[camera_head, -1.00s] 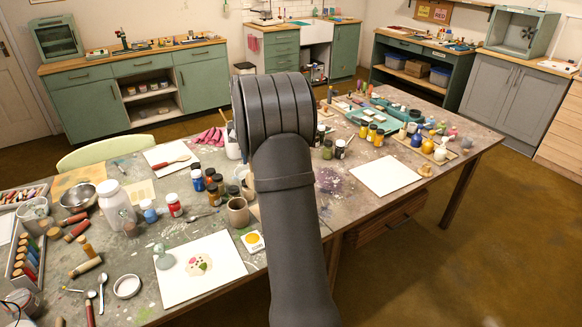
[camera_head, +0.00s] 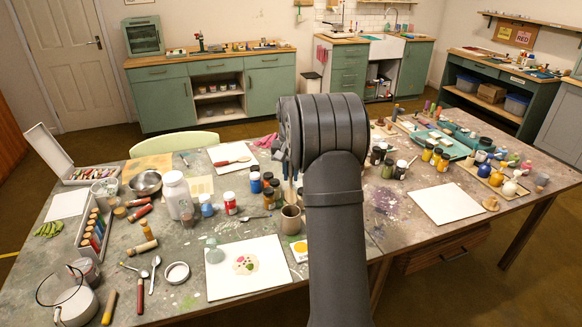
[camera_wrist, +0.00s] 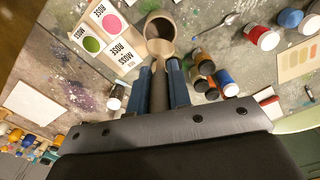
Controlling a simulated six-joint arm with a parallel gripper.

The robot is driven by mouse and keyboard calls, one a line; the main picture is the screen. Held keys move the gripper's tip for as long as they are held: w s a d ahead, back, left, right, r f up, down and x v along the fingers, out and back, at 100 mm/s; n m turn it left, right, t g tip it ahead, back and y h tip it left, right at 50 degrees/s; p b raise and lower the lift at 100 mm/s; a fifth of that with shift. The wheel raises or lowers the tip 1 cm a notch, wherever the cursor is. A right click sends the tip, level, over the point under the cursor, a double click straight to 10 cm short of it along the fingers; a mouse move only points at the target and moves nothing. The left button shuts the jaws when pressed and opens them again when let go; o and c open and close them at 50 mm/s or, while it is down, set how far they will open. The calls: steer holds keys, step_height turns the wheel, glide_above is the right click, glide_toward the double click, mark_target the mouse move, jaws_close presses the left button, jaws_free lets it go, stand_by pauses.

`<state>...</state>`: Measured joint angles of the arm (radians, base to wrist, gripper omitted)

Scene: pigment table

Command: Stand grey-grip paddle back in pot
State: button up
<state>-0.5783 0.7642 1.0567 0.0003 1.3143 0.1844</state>
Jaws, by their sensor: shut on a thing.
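My gripper (camera_wrist: 160,72) shows in the wrist view, with two dark blue fingers shut on a grey grip (camera_wrist: 160,90), which looks like the paddle's handle.
Paint jars (camera_wrist: 228,82) stand close to the right of the fingers. Label cards (camera_wrist: 95,42) lie to the left of the pot. A sheet with paint blobs (camera_head: 247,268) lies in front of the pot. A blank sheet (camera_head: 445,203) lies right of my arm. The table is crowded.

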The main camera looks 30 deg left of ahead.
mark_target(291, 188)
steer(key=shift+f, duration=4.05)
steer(key=o, duration=0.8)
step_height(291, 188, up, 18)
steer(key=shift+f, duration=0.25)
steer(key=shift+f, duration=0.15)
